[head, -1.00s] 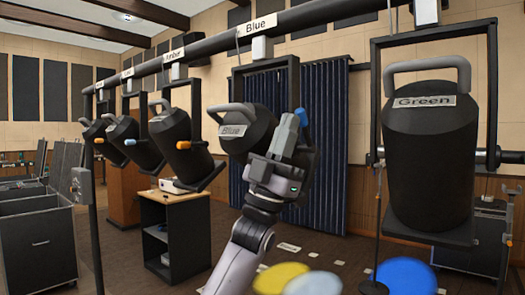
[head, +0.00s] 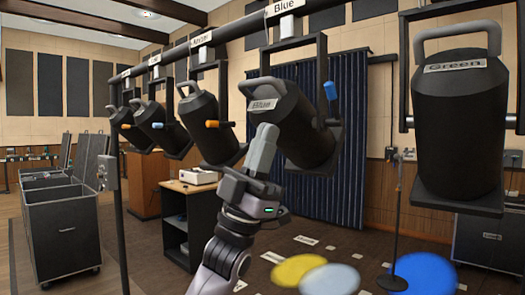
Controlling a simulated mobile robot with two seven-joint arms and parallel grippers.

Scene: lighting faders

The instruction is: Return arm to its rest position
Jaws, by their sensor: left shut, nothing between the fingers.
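My left gripper (head: 265,145) is in the middle of the head view, its arm coming up from the bottom. It is shut and empty, pointing up, in front of the lower left side of the Blue lamp (head: 300,125). I cannot tell whether it touches the lamp. The Blue lamp hangs tilted in its yoke from the overhead bar, with a blue knob (head: 330,90) at its right side. The Green lamp (head: 460,130) hangs nearly upright at the right. My right gripper is not in view.
More tilted lamps, one with an orange-knobbed handle (head: 220,124), hang along the bar (head: 230,30) to the left. A black cart (head: 60,235) and a cabinet (head: 190,220) stand at the left. Yellow, pale and blue discs (head: 427,274) show on the floor. A thin stand (head: 397,220) is at the right.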

